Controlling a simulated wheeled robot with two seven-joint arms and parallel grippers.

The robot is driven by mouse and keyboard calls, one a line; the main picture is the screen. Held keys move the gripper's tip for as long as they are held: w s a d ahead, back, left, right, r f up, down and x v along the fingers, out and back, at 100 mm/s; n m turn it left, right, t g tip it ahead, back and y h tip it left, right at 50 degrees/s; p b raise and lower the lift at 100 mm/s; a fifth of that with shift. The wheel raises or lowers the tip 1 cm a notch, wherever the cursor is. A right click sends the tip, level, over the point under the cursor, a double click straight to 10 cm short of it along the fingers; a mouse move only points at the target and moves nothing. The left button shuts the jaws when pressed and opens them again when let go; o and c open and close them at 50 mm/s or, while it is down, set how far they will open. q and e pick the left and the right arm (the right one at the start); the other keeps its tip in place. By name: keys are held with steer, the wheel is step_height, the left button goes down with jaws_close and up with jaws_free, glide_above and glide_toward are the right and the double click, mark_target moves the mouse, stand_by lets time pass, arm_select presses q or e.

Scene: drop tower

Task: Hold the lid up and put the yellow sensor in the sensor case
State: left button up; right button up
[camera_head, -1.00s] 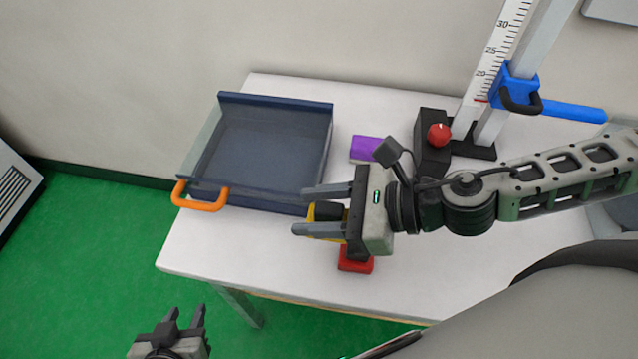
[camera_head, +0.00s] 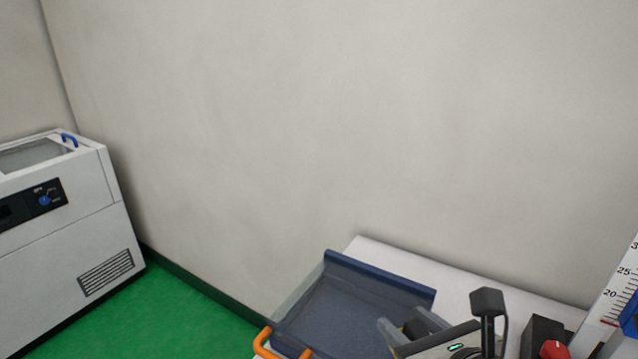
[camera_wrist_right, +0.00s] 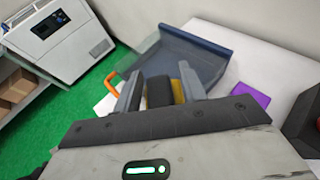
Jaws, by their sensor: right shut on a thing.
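My right gripper (camera_head: 408,322) is low in the head view, over the table near the blue tray. In the right wrist view, my right gripper (camera_wrist_right: 160,88) is shut on the yellow sensor (camera_wrist_right: 178,91), whose yellow side shows beside a black block between the fingers. In the head view only a dark part shows between the fingers. I cannot pick out a sensor case. A white cabinet (camera_head: 75,235) with a clear panel on top and a blue handle (camera_head: 69,139) stands at the left; its lid looks closed. My left gripper is not in view.
A purple block (camera_wrist_right: 250,95) lies right of the gripper in the wrist view. A scale post (camera_head: 622,290) stands at the right. Green floor (camera_head: 160,318) lies clear between cabinet and table.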

steer(key=d+f+m+h, duration=0.2)
steer(key=d+m+h, duration=0.1)
steer(key=d, duration=0.4)
steer(key=shift+f+m+t+h, duration=0.2)
steer(key=shift+m+t+h, duration=0.15)
steer(key=shift+h, duration=0.25)
